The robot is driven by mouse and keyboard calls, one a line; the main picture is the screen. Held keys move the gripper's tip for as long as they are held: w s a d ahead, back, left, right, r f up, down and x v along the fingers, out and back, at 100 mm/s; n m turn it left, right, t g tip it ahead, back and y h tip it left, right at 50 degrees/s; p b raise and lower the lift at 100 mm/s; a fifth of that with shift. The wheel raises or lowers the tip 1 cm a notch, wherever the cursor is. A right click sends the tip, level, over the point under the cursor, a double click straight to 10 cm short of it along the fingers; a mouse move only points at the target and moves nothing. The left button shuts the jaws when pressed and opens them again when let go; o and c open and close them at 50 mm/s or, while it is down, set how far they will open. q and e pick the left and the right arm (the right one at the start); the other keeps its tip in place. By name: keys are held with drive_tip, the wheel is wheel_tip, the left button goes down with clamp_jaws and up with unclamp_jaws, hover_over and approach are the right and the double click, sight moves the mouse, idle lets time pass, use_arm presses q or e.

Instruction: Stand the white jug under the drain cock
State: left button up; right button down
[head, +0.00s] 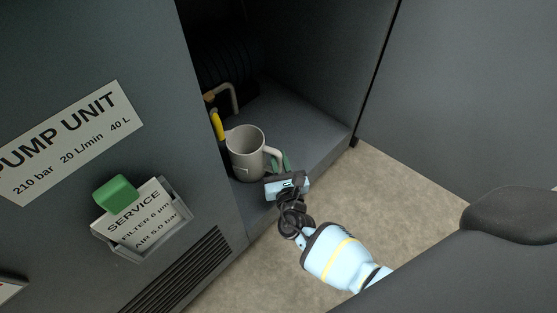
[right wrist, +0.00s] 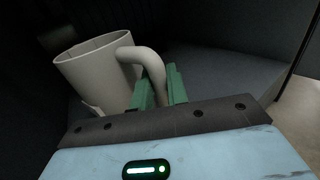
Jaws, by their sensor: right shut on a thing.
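The white jug (head: 245,158), greyish in this light, is inside the open cabinet bay near its front left, mouth up. It also shows in the right wrist view (right wrist: 98,78), tilted in that picture. My right gripper (head: 281,164) reaches in from the front, its green fingers shut on the jug's handle; they also show in the right wrist view (right wrist: 161,88). A yellow lever (head: 217,125) and a bent pale pipe (head: 234,96), seemingly the drain cock's parts, are behind the jug at the left. The outlet is not clear. I cannot tell whether the jug's base touches the floor.
The bay floor (head: 318,128) is clear to the right of the jug. A dark ribbed body (head: 222,62) stands at the back. The left panel has a service card holder (head: 145,220) with a green piece (head: 115,195). A grey door (head: 460,90) is at right.

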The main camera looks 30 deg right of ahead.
drive_tip(key=shift+f, duration=0.15)
drive_tip(key=c, duration=1.4)
unclamp_jaws()
drive_tip(key=shift+s+a+r, duration=0.1)
drive_tip(key=shift+s+r, duration=0.1)
drive_tip(key=shift+s, duration=0.05)
drive_tip(key=p+v, duration=0.3)
drive_tip(key=v, duration=0.8)
drive_tip(key=shift+s+f, duration=0.1)
drive_tip(key=shift+s, duration=0.2)
